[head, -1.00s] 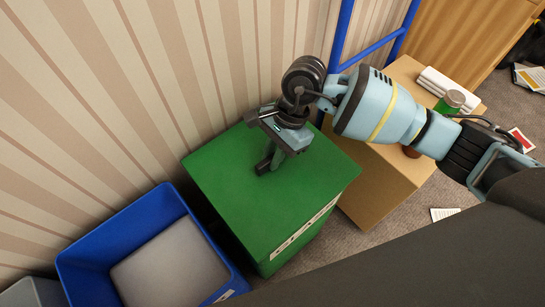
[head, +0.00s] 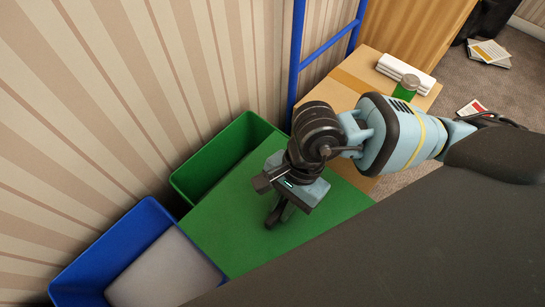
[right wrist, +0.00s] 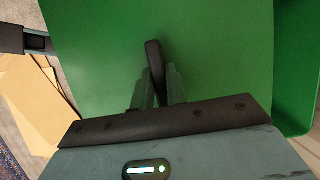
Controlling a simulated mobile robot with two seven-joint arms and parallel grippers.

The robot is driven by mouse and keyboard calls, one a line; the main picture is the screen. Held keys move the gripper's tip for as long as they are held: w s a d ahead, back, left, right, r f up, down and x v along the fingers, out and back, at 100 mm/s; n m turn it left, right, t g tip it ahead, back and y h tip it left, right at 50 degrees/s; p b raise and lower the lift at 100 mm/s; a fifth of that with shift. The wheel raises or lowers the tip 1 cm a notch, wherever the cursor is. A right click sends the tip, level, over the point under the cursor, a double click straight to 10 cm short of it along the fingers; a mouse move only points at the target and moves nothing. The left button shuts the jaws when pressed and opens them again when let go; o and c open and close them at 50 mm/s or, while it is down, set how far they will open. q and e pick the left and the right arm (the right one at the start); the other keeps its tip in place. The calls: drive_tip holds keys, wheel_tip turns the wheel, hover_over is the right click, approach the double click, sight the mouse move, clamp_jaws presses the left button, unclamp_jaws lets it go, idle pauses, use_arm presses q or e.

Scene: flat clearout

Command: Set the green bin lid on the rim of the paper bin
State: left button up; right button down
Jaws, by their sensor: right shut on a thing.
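The green bin lid (head: 225,238) is a flat green panel, also filling most of the right wrist view (right wrist: 220,45). My right gripper (head: 280,212) is shut on the dark handle (right wrist: 155,65) on top of the lid. The open green bin (head: 213,166), which I take for the paper bin, shows behind the lid in the head view. Its rim and wall also show at the right of the right wrist view (right wrist: 297,65). The lid hides the bin's near part; I cannot tell whether they touch. My left gripper is not in view.
A blue bin (head: 110,247) with a grey panel (head: 168,272) stands at the left. A blue upright frame (head: 298,60) stands by the striped wall.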

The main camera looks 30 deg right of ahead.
drive_tip(key=shift+s+r, duration=0.1)
drive_tip(key=shift+s, duration=0.5)
drive_tip(key=shift+w+d, duration=0.1)
drive_tip(key=shift+w+d+r+n, duration=0.15)
drive_tip(key=shift+w+r+n, duration=0.05)
drive_tip(key=shift+r+n, duration=0.1)
drive_tip(key=w+d+r+n+g+h, duration=0.1)
drive_tip(key=d+r+n, duration=0.3)
drive_tip(key=r, duration=0.5)
drive_tip(key=w+d+r+n+g+h, duration=0.2)
drive_tip(key=w+d+r+n+h, duration=0.1)
drive_tip(key=r+n, duration=0.6)
drive_tip(key=shift+d, duration=0.9)
